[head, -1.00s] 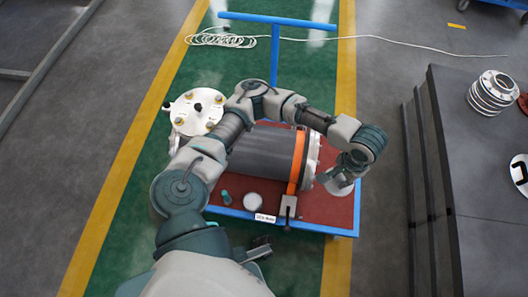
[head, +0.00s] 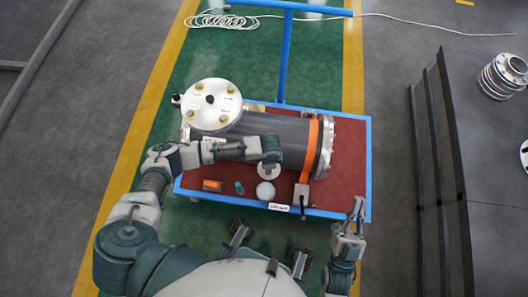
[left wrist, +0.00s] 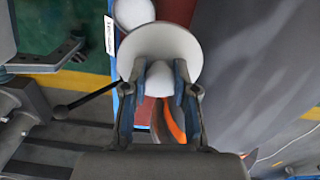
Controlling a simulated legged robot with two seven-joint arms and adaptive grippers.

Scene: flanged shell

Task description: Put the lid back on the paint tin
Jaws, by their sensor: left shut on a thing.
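My left gripper (left wrist: 160,80) is shut on the lid (left wrist: 180,45), a pale white disc gripped at a small raised part between the fingertips. In the head view the lid (head: 268,172) shows just below the end of my left arm, above the cart's near side. A small white round thing, which I take for the paint tin (head: 265,191), stands on the red cart top just nearer than the lid. In the left wrist view the tin (left wrist: 133,12) is at the top edge, partly behind the lid.
A large dark flanged cylinder (head: 285,132) with an orange band (head: 311,145) lies behind the lid. A clamp with a handle (head: 302,195) is right of the tin. A small green item (head: 239,187) and an orange block (head: 212,185) lie to its left.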

